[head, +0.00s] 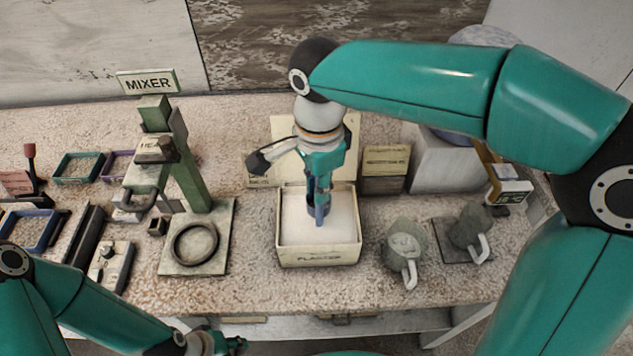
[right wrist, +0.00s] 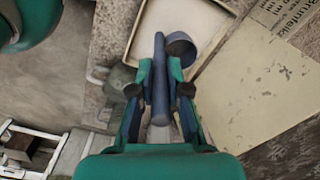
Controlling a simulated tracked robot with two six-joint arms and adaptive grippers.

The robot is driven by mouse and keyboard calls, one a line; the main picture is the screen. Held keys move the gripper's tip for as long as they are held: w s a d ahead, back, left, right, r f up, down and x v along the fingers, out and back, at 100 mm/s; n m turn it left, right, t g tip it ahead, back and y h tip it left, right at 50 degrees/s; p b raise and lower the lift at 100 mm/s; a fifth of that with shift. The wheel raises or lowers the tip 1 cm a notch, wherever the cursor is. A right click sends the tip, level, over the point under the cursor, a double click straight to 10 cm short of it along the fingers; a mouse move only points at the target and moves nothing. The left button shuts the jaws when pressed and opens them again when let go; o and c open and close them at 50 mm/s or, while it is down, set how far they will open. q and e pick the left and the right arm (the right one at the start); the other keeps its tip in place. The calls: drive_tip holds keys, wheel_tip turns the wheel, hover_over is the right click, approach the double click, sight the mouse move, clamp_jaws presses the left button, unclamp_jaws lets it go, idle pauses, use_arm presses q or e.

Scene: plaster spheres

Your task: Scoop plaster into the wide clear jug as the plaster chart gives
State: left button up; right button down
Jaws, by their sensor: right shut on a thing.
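My right gripper (head: 322,190) is shut on the blue scoop (head: 320,212), above the open plaster box (head: 318,258) of white powder. In the right wrist view my right gripper (right wrist: 160,88) grips the scoop's dark blue handle (right wrist: 161,110), and its round cup (right wrist: 181,44) shows beyond the fingers. I cannot tell whether the cup holds plaster or touches the powder. Two greyish jugs with pale handles stand right of the box: a wider one (head: 403,246) and a narrower one (head: 468,228) on a dark pad. My left gripper (head: 228,343) is low at the bench's front edge, its fingers unclear.
A green mixer stand (head: 183,175) with a ring on its base is left of the box. Trays (head: 78,168) and small tools crowd the far left. Bench space in front of the box is clear.

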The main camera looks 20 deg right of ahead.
sight(317, 224)
drive_tip(key=shift+f+b, duration=3)
drive_tip(key=shift+f, duration=1.1)
wheel_tip(317, 224, up, 10)
drive_tip(key=p, duration=0.8)
drive_tip(key=shift+s, duration=0.1)
